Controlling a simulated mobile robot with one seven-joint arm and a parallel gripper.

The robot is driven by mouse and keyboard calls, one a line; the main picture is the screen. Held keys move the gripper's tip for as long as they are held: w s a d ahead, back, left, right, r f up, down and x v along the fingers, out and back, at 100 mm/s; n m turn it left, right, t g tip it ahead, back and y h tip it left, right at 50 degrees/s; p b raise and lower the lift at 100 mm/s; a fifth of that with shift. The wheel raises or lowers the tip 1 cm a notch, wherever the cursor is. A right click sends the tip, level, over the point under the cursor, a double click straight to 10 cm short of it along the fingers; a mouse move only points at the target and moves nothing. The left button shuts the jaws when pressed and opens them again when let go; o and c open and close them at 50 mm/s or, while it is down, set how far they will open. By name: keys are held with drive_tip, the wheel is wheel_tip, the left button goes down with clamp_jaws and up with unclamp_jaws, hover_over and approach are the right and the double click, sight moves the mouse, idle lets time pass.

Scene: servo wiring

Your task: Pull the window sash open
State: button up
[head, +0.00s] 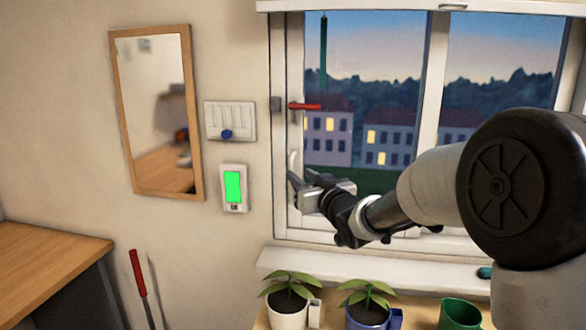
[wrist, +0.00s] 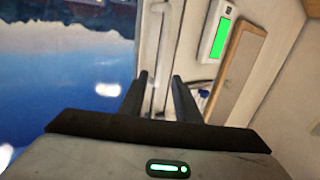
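The window sash (head: 434,70) is white-framed with glass panes and looks closed in the head view. A pale upright handle (head: 293,162) sits on its left frame member. My gripper (head: 296,186) is at the lower part of this handle. In the wrist view my gripper (wrist: 160,80) has its two dark fingers spread apart. The pale handle (wrist: 158,55) shows between and beyond them. I cannot tell whether a finger touches it. A red lever (head: 305,106) lies level across the left frame edge, above the handle.
Potted plants (head: 289,300) and a green cup (head: 460,314) stand below the sill (head: 340,268). On the wall left of the window are a device with a green screen (head: 233,187), a switch panel (head: 230,114) and a mirror (head: 152,110). A wooden counter (head: 45,265) is lower left.

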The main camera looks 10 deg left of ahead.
sight(293, 169)
drive_tip(key=x, duration=0.7)
clamp_jaws()
